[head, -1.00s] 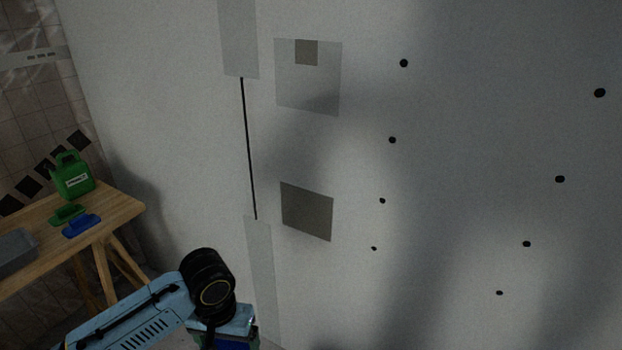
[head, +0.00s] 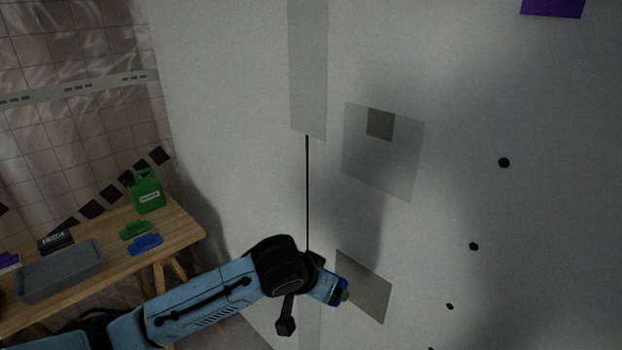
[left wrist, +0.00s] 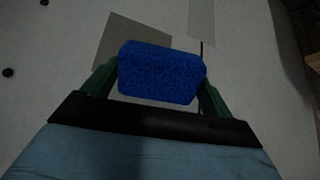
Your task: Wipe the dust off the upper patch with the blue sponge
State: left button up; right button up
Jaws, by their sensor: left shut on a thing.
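The upper patch (head: 382,160) is a pale grey square on the wall in the head view, with a small darker square of dust (head: 380,124) at its upper edge. The lower patch (head: 366,288) is darker all over. My left gripper (head: 338,291) is in front of the lower patch's left part, below the upper patch. In the left wrist view my left gripper (left wrist: 160,84) is shut on the blue sponge (left wrist: 160,74). A darker patch (left wrist: 124,34) shows behind the sponge; contact cannot be told. My right gripper is not in view.
A pale strip (head: 308,70) and a thin black line (head: 307,190) run down the wall left of the patches. Several black dots (head: 504,162) lie right. A wooden table (head: 190,235) at left holds a green can (head: 147,192), a blue tool (head: 146,244) and a grey tray (head: 60,272).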

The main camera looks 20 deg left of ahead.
pick_arm(q)
notch_tip(320, 180, up, 30)
jog(key=w+a+m+t+h+p, duration=0.25)
jog(key=t+h+p, duration=0.25)
jog(key=t+p, duration=0.4)
jog(key=b+x, duration=0.1)
jog(key=x, duration=0.4)
jog(key=shift+w+r+b, duration=0.15)
jog(key=shift+w+b, duration=0.2)
jog(key=shift+w, duration=0.05)
jog(key=shift+o, duration=1.1)
jog(key=c, duration=0.4)
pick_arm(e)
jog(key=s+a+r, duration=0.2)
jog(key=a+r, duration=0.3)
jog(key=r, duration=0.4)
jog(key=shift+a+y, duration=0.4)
pick_arm(q)
jog(key=shift+o, duration=0.2)
jog(key=shift+w+d+p, duration=0.1)
jog(key=shift+w+p, duration=0.1)
jog(key=shift+p, duration=0.65)
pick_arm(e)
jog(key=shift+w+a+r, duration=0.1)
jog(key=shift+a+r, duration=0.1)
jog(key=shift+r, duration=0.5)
